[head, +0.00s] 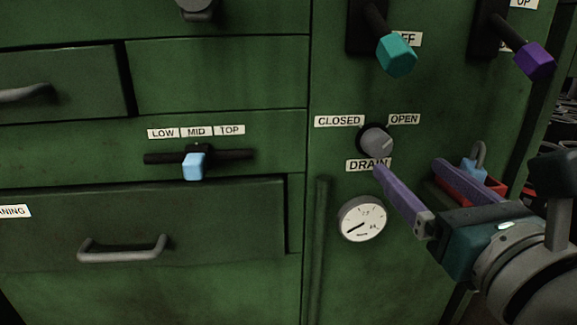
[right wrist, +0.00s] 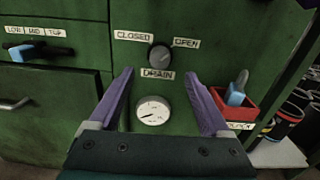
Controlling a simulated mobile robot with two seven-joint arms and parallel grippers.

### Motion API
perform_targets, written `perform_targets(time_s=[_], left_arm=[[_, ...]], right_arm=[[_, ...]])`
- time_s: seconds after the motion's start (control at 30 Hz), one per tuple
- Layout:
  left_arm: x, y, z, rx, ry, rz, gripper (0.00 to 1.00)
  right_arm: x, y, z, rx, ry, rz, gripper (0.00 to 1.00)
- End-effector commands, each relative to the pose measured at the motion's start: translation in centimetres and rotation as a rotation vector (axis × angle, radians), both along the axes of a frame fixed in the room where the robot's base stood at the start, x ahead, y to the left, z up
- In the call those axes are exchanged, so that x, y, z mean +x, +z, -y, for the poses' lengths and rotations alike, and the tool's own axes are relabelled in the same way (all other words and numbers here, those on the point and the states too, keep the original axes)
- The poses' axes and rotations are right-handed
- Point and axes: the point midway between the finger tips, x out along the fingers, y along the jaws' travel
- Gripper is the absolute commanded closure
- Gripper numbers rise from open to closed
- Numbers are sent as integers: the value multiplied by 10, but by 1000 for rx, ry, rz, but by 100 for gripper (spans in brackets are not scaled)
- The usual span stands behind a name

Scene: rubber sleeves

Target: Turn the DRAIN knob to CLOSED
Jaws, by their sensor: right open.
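The DRAIN knob (head: 378,143) is a grey round knob on the green cabinet front, with a CLOSED label (head: 339,121) at its upper left and an OPEN label (head: 404,119) at its upper right. Its pointer mark appears to face OPEN. The knob also shows in the right wrist view (right wrist: 160,56), beyond the fingertips. My right gripper (head: 408,168) has purple fingers spread apart and empty. It is in front of the panel, below and to the right of the knob, apart from it. In the wrist view the fingers (right wrist: 160,84) stand either side of the DRAIN label. My left gripper is not in view.
A white dial gauge (head: 362,219) sits below the knob. A red holder (right wrist: 234,108) with a blue padlock-like item is at the right. Teal (head: 397,55) and purple (head: 534,60) lever handles project above. A blue slider (head: 194,166) and drawer handles are at the left.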

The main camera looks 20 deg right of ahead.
Motion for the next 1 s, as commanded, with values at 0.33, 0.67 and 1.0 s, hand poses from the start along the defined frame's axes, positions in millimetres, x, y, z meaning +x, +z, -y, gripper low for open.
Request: perform_targets(time_s=[0.33,0.67,1.0], left_arm=[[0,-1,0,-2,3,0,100],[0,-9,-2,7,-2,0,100],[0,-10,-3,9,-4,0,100]], right_arm=[[36,-5,12,26,-15,2,19],[87,-7,24,25,-14,1,19],[96,-6,26,25,-15,-1,19]])
